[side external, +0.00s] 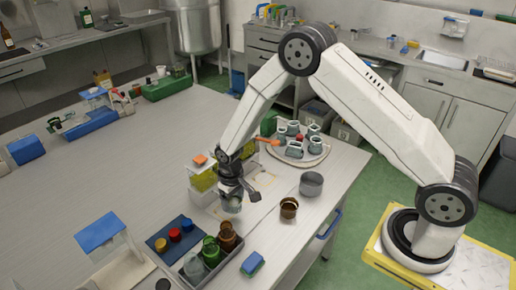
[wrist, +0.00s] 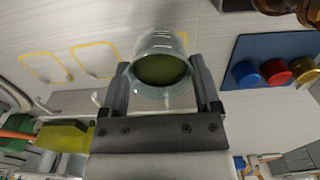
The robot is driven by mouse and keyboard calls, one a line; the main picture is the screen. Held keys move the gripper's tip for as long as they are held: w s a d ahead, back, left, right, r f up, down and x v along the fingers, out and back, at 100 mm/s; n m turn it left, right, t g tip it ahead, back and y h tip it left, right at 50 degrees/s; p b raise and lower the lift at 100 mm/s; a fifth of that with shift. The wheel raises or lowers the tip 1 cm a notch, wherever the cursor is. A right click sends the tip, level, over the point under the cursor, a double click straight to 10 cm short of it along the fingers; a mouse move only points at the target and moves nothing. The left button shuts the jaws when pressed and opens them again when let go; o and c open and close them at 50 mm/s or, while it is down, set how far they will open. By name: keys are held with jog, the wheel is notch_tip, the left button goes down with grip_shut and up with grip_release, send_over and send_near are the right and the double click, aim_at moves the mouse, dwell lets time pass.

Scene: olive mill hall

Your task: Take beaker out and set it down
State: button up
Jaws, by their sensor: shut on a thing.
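My gripper (wrist: 160,72) is shut on a clear glass beaker (wrist: 158,45), one finger on each side of it. The beaker has dark green content in it, seen through its round mouth in the wrist view. In the side view the beaker (side external: 231,204) hangs under my gripper (side external: 233,192), over or on the grey table, beside a yellow-green box (side external: 203,180). I cannot tell whether its base touches the surface.
A blue mat (side external: 160,246) with coloured caps and a tray of coloured glass vessels (side external: 209,252) stand in front. A grey pot (side external: 311,184), a brown cup (side external: 289,208) and a round tray of jars (side external: 322,158) are to the right.

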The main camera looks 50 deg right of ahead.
aim_at(233, 199)
jog(key=shift+r, duration=1.5)
jog(key=s+d+f, duration=0.1)
jog(key=s, duration=1)
jog(key=shift+s+d, duration=0.3)
jog(key=shift+s, duration=0.05)
jog(key=shift+f, duration=0.25)
jog(key=shift+f, duration=2.4)
jog(key=shift+f, duration=0.35)
jog(key=o, duration=0.9)
